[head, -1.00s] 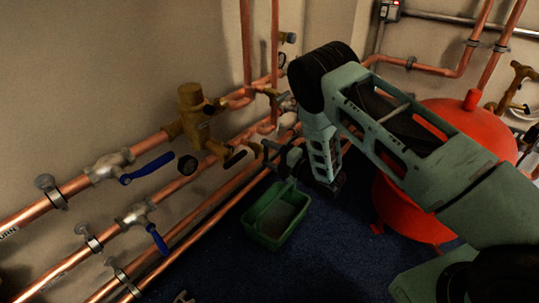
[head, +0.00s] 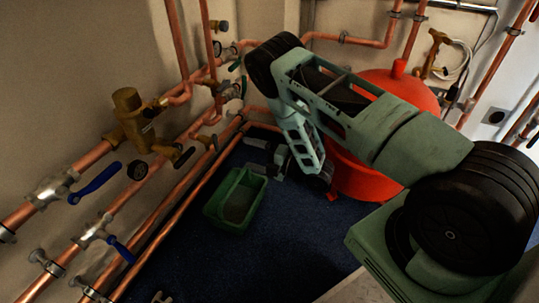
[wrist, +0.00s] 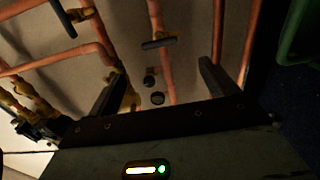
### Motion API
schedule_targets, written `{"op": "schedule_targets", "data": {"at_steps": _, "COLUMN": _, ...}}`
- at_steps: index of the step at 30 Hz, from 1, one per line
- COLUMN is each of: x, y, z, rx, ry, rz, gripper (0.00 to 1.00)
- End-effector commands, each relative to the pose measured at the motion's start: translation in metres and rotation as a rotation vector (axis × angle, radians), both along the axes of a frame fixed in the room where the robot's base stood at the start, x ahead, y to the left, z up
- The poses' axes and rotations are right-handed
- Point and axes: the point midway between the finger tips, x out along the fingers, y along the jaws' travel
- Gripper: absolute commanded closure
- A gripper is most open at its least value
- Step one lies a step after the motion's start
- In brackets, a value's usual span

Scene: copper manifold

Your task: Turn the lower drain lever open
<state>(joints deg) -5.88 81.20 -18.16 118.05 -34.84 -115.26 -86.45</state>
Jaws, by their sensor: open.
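My gripper (head: 250,155) is open and empty, low in front of the pipe wall and just beyond the green tray. In the wrist view its two dark fingers (wrist: 160,86) stand wide apart, with bare wall and pipe beyond them. A dark lever handle (wrist: 159,43) lies crosswise over a copper pipe ahead of the fingers, apart from them. A second dark handle (wrist: 62,18) is at upper left. I cannot tell for certain which handle is the lower drain lever.
Blue-handled valves, an upper one (head: 95,184) and a lower one (head: 121,249), sit on the pipes at left. A green tray (head: 212,211) stands on the blue floor. A red tank (head: 405,95) stands behind my arm. Floor in front of the tray is clear.

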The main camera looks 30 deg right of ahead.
Motion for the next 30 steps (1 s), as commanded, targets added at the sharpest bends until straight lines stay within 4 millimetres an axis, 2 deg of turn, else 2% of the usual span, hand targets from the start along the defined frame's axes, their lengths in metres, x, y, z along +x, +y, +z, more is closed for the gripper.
{"op": "schedule_targets", "data": {"at_steps": 3, "x": -0.013, "y": -0.012, "z": 0.001, "rx": 0.001, "ry": 0.004, "rz": -0.006, "gripper": 0.15}}
{"op": "schedule_targets", "data": {"at_steps": 12, "x": -0.041, "y": -0.03, "z": 0.0, "rx": 0.0, "ry": 0.003, "rz": -0.002, "gripper": 0.15}}
{"op": "schedule_targets", "data": {"at_steps": 30, "x": -0.045, "y": -0.032, "z": 0.0, "rx": -0.001, "ry": -0.001, "rz": 0.001, "gripper": 0.15}}
